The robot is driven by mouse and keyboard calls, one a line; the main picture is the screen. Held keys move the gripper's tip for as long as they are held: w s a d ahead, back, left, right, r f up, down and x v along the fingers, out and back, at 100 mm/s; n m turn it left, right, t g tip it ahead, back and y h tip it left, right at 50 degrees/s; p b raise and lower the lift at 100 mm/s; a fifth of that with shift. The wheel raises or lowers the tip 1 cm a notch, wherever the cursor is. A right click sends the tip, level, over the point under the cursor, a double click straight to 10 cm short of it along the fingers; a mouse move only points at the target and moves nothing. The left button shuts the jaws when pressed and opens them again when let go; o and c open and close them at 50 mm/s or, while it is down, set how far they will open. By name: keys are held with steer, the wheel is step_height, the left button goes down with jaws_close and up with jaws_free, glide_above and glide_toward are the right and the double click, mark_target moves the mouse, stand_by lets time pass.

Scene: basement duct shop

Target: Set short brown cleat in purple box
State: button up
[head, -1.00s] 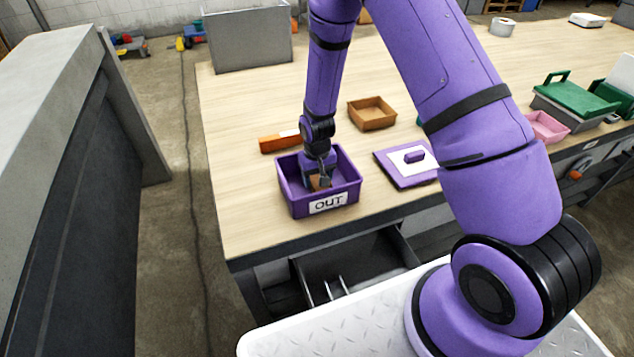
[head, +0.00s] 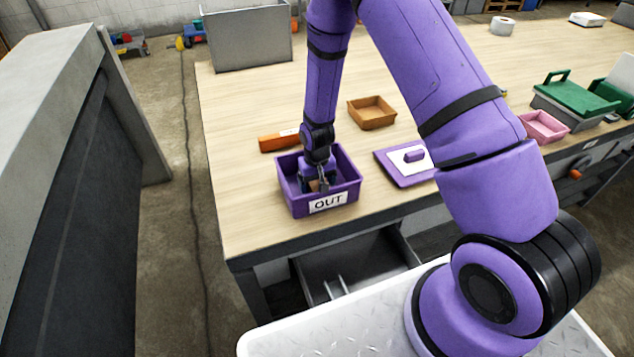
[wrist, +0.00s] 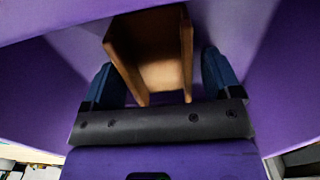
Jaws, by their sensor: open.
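The purple box (head: 345,193), labelled OUT, stands near the front left of the table. The short brown cleat (wrist: 160,62) is a channel-shaped piece inside the box. In the wrist view it lies between my gripper's two dark blue fingers, with a gap on each side. In the head view only a small brown patch of the cleat (head: 314,185) shows. My gripper (head: 318,184) reaches down into the box and is open. It also shows in the wrist view (wrist: 163,85). The cleat's underside is hidden.
A purple lid (head: 405,166) with a white panel lies right of the box. An orange bar (head: 279,142) lies behind it, and a brown tray (head: 371,113) stands further back. A grey bin (head: 250,40) stands at the back left.

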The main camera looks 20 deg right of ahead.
step_height(320, 180, up, 12)
steer(key=r, duration=0.1)
step_height(320, 180, up, 12)
steer(key=r+t, duration=0.1)
glide_above(317, 187)
steer(key=s+d, duration=0.2)
steer(key=s, duration=0.1)
steer(key=s+d+r+t, duration=0.15)
steer(key=s+r, duration=0.35)
steer(key=r, duration=0.5)
steer(key=s+d+r+t, duration=0.1)
steer(key=s+r, duration=0.5)
steer(key=s, duration=0.4)
steer(key=s+d+r+t, duration=0.1)
steer(key=s+d+r, duration=0.1)
steer(key=s+r, duration=0.4)
steer(key=s, duration=0.5)
steer(key=shift+s+d+r+t, duration=0.2)
steer(key=shift+t, duration=0.15)
steer(key=shift+s, duration=0.1)
